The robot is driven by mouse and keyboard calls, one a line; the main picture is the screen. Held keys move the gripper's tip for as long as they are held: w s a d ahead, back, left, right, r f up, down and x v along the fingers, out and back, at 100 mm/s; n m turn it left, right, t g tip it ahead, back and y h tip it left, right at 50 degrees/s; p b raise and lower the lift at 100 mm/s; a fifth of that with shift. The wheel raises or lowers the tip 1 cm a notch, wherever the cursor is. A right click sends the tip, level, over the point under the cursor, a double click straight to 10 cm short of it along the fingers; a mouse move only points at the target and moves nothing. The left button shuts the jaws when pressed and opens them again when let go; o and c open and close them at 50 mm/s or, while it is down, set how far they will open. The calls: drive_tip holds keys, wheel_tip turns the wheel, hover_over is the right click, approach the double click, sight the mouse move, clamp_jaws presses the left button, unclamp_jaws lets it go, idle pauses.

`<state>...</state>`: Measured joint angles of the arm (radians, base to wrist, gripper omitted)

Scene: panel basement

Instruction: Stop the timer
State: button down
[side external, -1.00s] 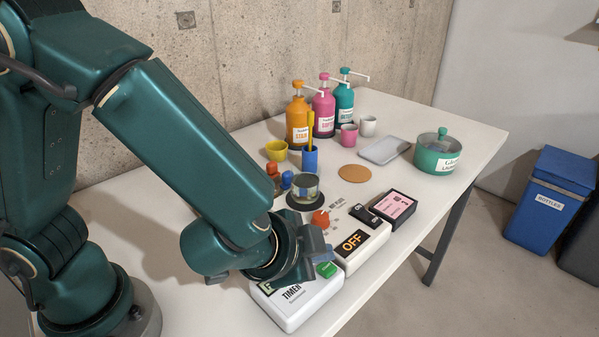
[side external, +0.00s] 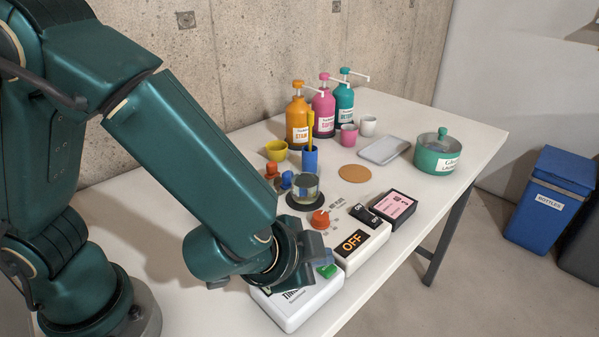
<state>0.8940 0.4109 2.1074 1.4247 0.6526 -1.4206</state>
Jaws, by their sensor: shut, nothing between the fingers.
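The timer (side external: 305,304) is a white box at the table's front edge, with its "TIMER" lettering partly covered by my arm. A green button (side external: 327,271) shows at its right end. My gripper (side external: 316,252) is shut and empty, low over the timer's far right part, close to the green button. A small bluish piece shows beside the gripper; I cannot tell what it is. The timer's display is mostly hidden behind my wrist. Whether the fingertips touch the timer is not clear.
A white box reading "OFF" (side external: 352,243) stands right of the timer, with a red knob (side external: 320,219) close behind. A glass vessel (side external: 305,187), a blue cup (side external: 310,159), pump bottles (side external: 323,113) and a green pot (side external: 437,153) stand farther back.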

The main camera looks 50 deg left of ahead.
sight(320, 270)
drive_tip(key=shift+f, duration=0.45)
idle(0.4)
idle(0.3)
drive_tip(key=shift+r, duration=0.9)
drive_tip(key=shift+r, duration=0.1)
drive_tip(key=shift+r, duration=2.4)
